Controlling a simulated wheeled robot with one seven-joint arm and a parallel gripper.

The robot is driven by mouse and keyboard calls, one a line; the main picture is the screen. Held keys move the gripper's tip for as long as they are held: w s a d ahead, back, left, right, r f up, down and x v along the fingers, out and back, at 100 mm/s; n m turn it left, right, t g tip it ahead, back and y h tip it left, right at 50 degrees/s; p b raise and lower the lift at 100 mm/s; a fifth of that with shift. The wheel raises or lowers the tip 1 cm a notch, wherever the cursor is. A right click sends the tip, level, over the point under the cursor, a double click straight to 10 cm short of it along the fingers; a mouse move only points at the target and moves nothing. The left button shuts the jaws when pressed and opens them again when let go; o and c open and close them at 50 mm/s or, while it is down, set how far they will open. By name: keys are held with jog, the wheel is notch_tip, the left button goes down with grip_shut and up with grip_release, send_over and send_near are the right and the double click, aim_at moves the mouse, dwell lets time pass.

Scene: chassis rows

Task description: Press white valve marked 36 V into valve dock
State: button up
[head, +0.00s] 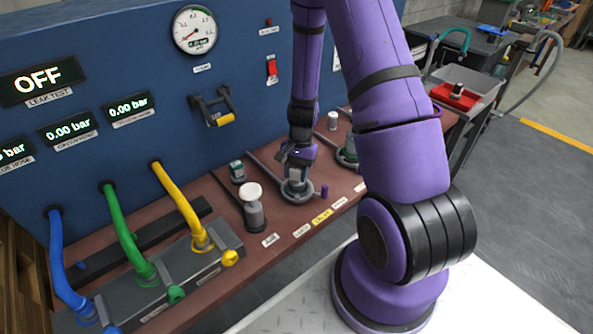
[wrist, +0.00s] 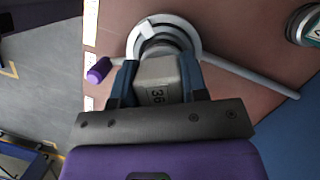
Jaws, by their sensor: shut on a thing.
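My gripper (head: 299,160) points down over the bench and is shut on a grey-white block, the valve (head: 297,175). In the wrist view the valve (wrist: 160,82) sits between the blue fingers (wrist: 158,70), and its face reads "36"; the rest of the marking is not clear. Directly at the valve's lower end is a round grey dock (head: 297,192) with a lever ending in a purple grip (head: 324,191). The dock's pale ring (wrist: 140,36) shows past the valve in the wrist view. I cannot tell how deep the valve sits in it.
A white-capped cylinder (head: 252,205) and a small green-and-grey block (head: 237,172) stand left of the dock. Another ringed dock with a green part (head: 348,155) stands to the right. A blue panel (head: 130,60) with gauge and displays rises behind. Coloured hoses (head: 120,235) occupy the left.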

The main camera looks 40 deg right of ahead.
jog(key=shift+f, duration=1.3)
jog(key=o, duration=1.2)
jog(key=v, duration=1)
jog(key=shift+r, duration=0.3)
jog(key=shift+w+d, duration=0.1)
jog(key=shift+d, duration=0.05)
